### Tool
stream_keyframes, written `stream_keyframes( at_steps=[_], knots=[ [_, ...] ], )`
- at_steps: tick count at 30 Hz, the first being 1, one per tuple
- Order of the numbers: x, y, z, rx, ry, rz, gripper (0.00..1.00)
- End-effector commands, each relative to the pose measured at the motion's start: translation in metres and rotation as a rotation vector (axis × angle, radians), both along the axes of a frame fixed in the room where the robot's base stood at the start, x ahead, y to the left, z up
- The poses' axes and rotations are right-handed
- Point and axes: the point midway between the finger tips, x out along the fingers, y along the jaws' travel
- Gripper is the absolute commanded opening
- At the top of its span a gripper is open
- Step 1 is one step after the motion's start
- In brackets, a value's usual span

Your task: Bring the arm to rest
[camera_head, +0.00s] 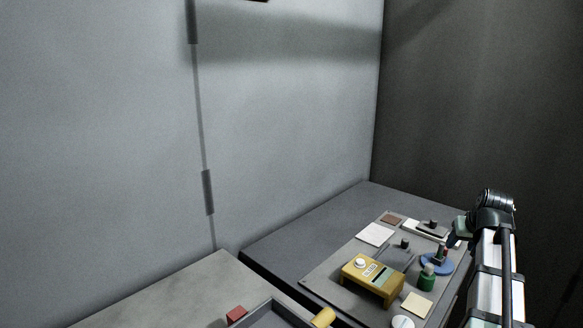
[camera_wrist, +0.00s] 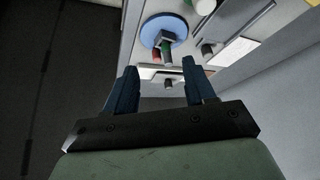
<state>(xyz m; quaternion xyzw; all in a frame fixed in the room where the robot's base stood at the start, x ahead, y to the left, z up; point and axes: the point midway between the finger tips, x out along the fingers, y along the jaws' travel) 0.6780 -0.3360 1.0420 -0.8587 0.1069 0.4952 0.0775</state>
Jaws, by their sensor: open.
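My gripper (camera_wrist: 163,88) shows in the wrist view with its two dark fingers spread apart and nothing between them. Beyond the fingers lies the grey board with a blue disc (camera_wrist: 164,32) and small knobs on it. In the head view my arm rises at the lower right, and its end is beside the right edge of the board (camera_head: 321,279). The gripper's fingers are mostly hidden there. The blue disc (camera_head: 441,266) lies close below the arm's end.
A yellow box-like stand (camera_head: 372,279) with a white knob and a green bottle-like piece (camera_head: 426,278) stand on the board. A grey tray (camera_head: 278,317) with a yellow handle (camera_head: 324,317) is at the bottom. The dark table's back left (camera_head: 310,228) is clear.

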Motion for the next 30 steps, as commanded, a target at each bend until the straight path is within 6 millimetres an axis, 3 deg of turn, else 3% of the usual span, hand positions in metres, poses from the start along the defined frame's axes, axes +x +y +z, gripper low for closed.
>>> stream_keyframes(
  at_steps=[1,6,11,19,30],
  knots=[
    [0.008,-0.024,-0.013,0.005,-0.032,-0.072,0.54],
    [0.02,-0.081,-0.057,0.016,-0.133,-0.261,0.54],
    [0.015,-0.104,-0.108,0.013,-0.149,-0.335,0.54],
    [-0.009,-0.099,-0.197,-0.003,-0.06,-0.311,0.54],
    [-0.064,-0.06,-0.317,-0.018,0.133,-0.182,0.54]
  ],
)
